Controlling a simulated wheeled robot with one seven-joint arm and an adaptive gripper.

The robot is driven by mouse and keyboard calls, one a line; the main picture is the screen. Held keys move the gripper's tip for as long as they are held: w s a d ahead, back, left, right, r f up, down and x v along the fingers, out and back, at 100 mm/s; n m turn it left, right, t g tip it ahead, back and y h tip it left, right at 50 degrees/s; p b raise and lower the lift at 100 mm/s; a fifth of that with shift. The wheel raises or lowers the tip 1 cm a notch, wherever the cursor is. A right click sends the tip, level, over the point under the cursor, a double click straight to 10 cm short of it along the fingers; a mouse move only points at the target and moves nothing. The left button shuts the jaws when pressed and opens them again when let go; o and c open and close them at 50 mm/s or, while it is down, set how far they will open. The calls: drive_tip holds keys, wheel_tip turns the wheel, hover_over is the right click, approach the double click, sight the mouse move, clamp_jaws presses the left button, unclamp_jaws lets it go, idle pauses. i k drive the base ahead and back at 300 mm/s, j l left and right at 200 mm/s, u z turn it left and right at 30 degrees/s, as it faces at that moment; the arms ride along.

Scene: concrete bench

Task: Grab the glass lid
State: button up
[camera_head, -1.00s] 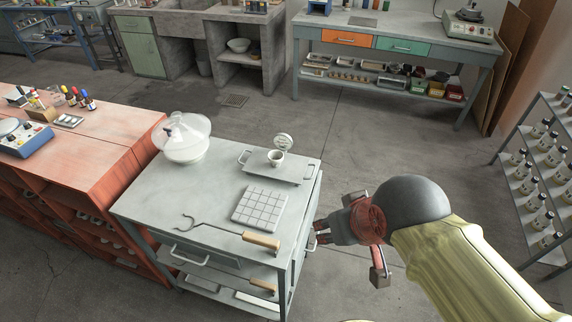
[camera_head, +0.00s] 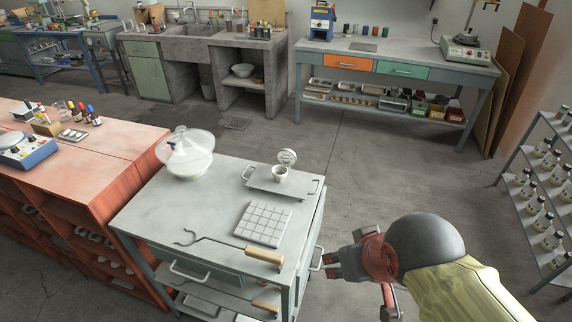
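The glass lid (camera_head: 187,143) is a clear dome with a knob, resting tilted or level, I cannot tell exactly, on a white round bowl-like base (camera_head: 188,165). Both stand at the back left corner of the grey cart (camera_head: 160,205). My gripper (camera_head: 328,264) is beside the cart's right edge, low and well apart from the lid, pointing left. Its fingers are small in view and I cannot tell whether they are open or shut. No object shows between them.
A red-brown bench (camera_head: 115,150) adjoins on the left. A bottle rack (camera_head: 535,185) stands right. Floor behind the cart is clear.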

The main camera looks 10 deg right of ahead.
sight(193, 144)
drive_tip(key=i+j, duration=0.15)
drive_tip(key=j, duration=0.25)
drive_tip(key=i+j, duration=0.15)
drive_tip(key=j, duration=0.25)
drive_tip(key=i+j+u, duration=0.1)
drive_tip(key=j, duration=0.25)
drive_tip(key=i+j, duration=0.2)
drive_tip(key=j, duration=0.2)
